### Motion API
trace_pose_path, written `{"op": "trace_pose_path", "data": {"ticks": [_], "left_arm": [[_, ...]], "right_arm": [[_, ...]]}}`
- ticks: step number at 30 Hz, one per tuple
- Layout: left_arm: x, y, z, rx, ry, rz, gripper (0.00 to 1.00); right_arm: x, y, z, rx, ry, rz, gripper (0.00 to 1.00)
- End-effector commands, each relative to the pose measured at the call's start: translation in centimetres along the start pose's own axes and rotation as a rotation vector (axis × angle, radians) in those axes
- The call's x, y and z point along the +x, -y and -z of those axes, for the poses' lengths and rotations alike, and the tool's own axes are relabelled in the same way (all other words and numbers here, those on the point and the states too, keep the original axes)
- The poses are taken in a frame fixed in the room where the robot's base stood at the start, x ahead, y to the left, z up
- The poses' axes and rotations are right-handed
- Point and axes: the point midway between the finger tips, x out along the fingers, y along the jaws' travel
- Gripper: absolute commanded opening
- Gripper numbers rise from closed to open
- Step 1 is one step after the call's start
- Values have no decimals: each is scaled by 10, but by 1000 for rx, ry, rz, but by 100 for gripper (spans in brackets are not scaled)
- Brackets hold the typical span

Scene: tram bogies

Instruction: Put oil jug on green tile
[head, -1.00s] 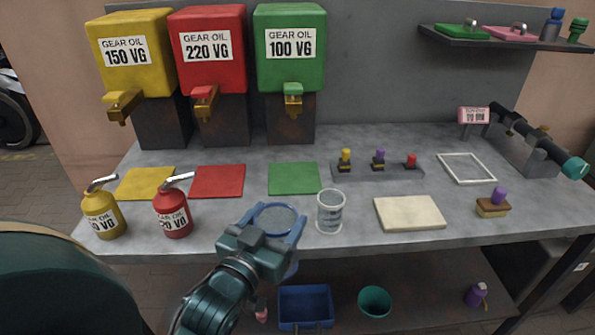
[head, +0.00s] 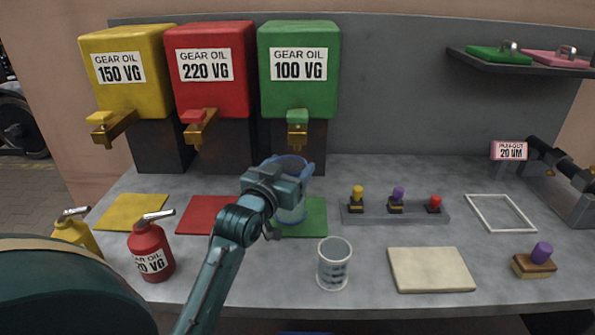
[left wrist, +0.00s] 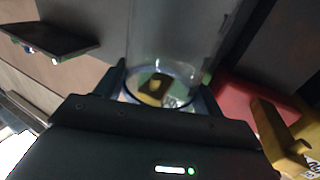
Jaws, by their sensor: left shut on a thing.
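The oil jug (head: 291,212) is a clear, see-through vessel with a blue rim. My left gripper (head: 290,172) is shut on it near the rim, below the green 100 VG tank's tap. In the head view the jug overlaps the green tile (head: 316,217); I cannot tell whether its base touches the tile. The gripper and jug hide the tile's left part. In the left wrist view the clear jug (left wrist: 172,45) sits between the fingers (left wrist: 162,92). My right gripper is not in view.
Yellow (head: 128,70), red (head: 211,66) and green (head: 299,68) oil tanks stand behind. A red can (head: 150,250) and a yellow can (head: 76,234) stand at left. A clear graduated beaker (head: 334,265) stands in front of the green tile. A switch strip (head: 420,212) lies to its right.

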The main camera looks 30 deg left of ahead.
Motion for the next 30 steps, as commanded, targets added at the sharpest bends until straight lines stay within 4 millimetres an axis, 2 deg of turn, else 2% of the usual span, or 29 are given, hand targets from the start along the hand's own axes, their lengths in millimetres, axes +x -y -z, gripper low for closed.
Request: {"op": "trace_pose_path", "data": {"ticks": [1,3,8,18,29,30], "left_arm": [[13,0,2,-1,-3,0,23],[27,0,1,-1,-1,0,23],[43,0,1,1,-2,-1,23],[44,0,-35,-1,1,-1,23],[44,0,-38,0,-1,0,23],[44,0,-38,0,0,0,72]], "right_arm": [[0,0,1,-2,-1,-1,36],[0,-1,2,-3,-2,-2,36],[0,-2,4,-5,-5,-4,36],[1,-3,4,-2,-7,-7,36],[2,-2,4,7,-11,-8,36],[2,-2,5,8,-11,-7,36]]}}
